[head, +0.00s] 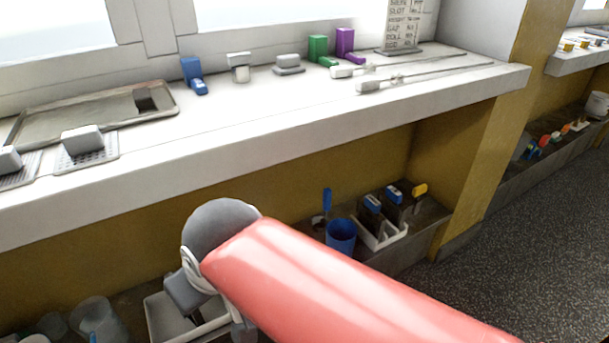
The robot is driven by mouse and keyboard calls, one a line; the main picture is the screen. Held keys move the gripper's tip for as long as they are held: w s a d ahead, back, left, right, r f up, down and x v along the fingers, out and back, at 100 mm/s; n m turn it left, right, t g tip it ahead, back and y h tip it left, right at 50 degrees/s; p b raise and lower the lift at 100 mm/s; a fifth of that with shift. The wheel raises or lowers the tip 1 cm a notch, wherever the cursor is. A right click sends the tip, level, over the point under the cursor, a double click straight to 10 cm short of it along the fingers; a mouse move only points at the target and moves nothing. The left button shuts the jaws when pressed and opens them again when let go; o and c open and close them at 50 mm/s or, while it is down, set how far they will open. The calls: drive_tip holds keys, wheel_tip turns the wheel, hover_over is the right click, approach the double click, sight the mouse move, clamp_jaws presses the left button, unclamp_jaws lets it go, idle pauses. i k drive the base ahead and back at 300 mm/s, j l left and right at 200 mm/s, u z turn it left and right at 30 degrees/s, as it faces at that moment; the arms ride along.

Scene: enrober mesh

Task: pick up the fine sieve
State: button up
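Two flat perforated mesh pieces with grey blocks on top lie at the left end of the white ledge. One mesh piece (103,155) shows whole, and the other mesh piece (22,177) is partly cut by the left picture edge. Either may be the fine sieve; I cannot tell which has the finer holes. My gripper (192,296) is at the end of my red arm, below and in front of the ledge, apart from both mesh pieces. Its fingers are mostly hidden behind my wrist and I cannot see whether they are open.
A shallow metal tray (80,117) lies behind the mesh pieces. Blue (193,76), green (318,48) and purple (345,42) tools stand farther right, with long thin rods. The ledge's middle front is clear. A lower shelf holds a blue cup (341,236), white bins and clear containers (98,318).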

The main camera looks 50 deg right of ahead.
sight(390, 199)
drive_tip(key=u, duration=9.85)
